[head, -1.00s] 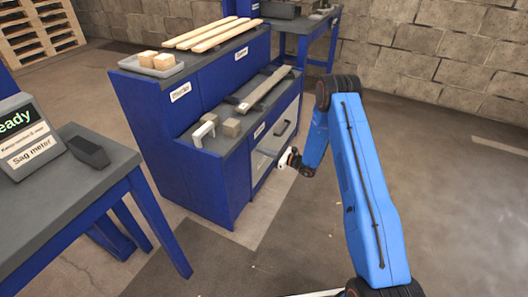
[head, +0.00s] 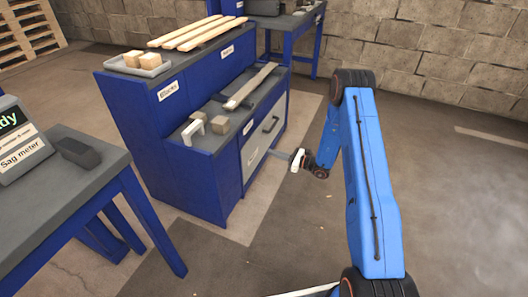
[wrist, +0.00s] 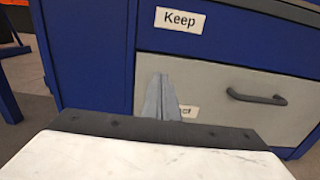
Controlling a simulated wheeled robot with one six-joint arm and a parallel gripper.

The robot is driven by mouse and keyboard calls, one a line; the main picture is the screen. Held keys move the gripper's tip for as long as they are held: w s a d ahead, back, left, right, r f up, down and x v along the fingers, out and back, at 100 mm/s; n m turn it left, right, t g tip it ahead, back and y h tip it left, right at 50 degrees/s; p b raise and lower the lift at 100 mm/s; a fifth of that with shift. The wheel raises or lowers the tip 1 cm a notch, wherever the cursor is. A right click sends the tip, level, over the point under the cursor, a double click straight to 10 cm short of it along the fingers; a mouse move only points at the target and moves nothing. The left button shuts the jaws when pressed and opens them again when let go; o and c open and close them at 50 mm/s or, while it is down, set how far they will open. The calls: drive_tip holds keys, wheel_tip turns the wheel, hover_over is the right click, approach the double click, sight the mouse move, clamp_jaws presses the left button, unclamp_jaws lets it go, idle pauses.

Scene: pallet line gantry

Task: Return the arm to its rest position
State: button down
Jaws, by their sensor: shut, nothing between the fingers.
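My blue arm (head: 372,190) stands bent at the right of the head view, its elbow up and its forearm hanging down to the left. My gripper (head: 279,153) is at the forearm's end, in front of the blue bench's grey drawer, and holds nothing. In the wrist view my gripper (wrist: 162,90) shows as two grey fingers pressed together, pointing at the drawer front (wrist: 235,92). The fingers partly cover a label on that drawer. They appear apart from the drawer.
The blue bench (head: 180,180) carries a white handle-shaped piece (head: 194,128), small blocks and a long bar (head: 250,86). Wooden strips (head: 205,35) lie on its upper shelf. A table with a sag meter (head: 20,140) stands left. The floor at right (head: 460,190) is clear.

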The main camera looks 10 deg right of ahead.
drive_tip(key=s+a+r+n+g+h, duration=0.1)
drive_tip(key=s+a+r+n+g, duration=0.15)
drive_tip(key=s+r+n, duration=0.45)
drive_tip(key=s+a+r+n+g+h, duration=0.15)
drive_tip(key=s+r+g, duration=0.25)
drive_tip(key=s+r, duration=0.6)
drive_tip(key=s+a+r+n+g, duration=0.35)
drive_tip(key=s+r+n, duration=0.2)
drive_tip(key=r, duration=0.65)
drive_tip(key=s+d+r+n+h, duration=0.2)
drive_tip(key=s+r+n+h, duration=0.1)
drive_tip(key=s, duration=0.5)
drive_tip(key=s+d+r+n+h, duration=0.1)
drive_tip(key=s+r+n+h, duration=0.2)
drive_tip(key=s, duration=0.6)
drive_tip(key=s+d+r+n+t+h, duration=0.2)
drive_tip(key=s+d+h, duration=0.1)
drive_tip(key=s+d, duration=0.2)
drive_tip(key=s+d+r+n+t+h, duration=0.2)
drive_tip(key=s+d, duration=0.4)
drive_tip(key=s, duration=0.4)
drive_tip(key=shift+d+r+n+t+h, duration=0.2)
drive_tip(key=shift+r+n+t+h, duration=0.2)
drive_tip(key=shift+h, duration=0.35)
